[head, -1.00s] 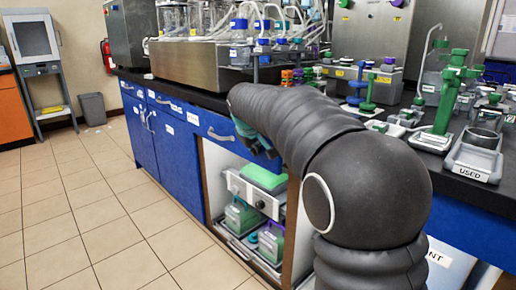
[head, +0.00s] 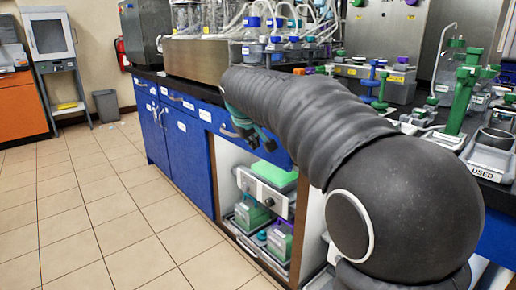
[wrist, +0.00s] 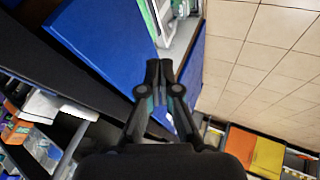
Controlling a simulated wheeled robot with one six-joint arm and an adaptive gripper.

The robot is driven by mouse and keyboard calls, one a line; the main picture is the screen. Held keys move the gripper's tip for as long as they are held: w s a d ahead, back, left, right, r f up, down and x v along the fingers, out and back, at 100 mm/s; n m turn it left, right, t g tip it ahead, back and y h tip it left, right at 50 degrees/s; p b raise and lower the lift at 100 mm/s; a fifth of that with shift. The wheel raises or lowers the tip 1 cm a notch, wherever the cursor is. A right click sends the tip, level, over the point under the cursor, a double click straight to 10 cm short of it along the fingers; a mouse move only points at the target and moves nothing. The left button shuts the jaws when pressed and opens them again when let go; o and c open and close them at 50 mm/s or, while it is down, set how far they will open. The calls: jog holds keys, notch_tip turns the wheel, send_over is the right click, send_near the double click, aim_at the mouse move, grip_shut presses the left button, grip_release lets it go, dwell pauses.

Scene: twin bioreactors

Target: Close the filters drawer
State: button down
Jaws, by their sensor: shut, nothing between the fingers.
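The blue drawer front (head: 212,118) sits under the black countertop, above an open compartment, with a white label and a pale handle partly showing. Its label is too small to read, so I cannot tell if it is the filters drawer. My gripper (head: 262,142) is in front of this row in the head view and hides part of the front. In the wrist view my gripper (wrist: 160,68) is shut and empty, its fingertips close to a large blue panel (wrist: 110,35). Contact is unclear, and how far the drawer stands out cannot be told.
The open compartment below holds a device with a green top (head: 275,174) and green-grey containers (head: 250,213). Glassware and a used tray (head: 488,160) stand on the counter. A grey bin (head: 106,106) stands at the back left. The tiled floor (head: 110,200) is clear.

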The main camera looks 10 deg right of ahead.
jog(key=v, duration=0.5)
jog(key=w+a+f+n+h+b, duration=0.2)
jog(key=w+a+f+n, duration=0.15)
jog(key=a+f, duration=0.45)
jog(key=w+a+f+n+h+b, duration=0.25)
jog(key=a+f+n, duration=0.25)
jog(key=f, duration=0.5)
notch_tip(320, 180, up, 9)
jog(key=w+d+n+t+h, duration=0.1)
jog(key=d+n+t+h, duration=0.15)
jog(key=n+h, duration=0.7)
jog(key=w+d+n+y+b, duration=0.1)
jog(key=w+d, duration=0.6)
jog(key=d, duration=0.3)
jog(key=shift+w+b, duration=0.3)
jog(key=shift+b, duration=0.1)
jog(key=shift+d, duration=0.15)
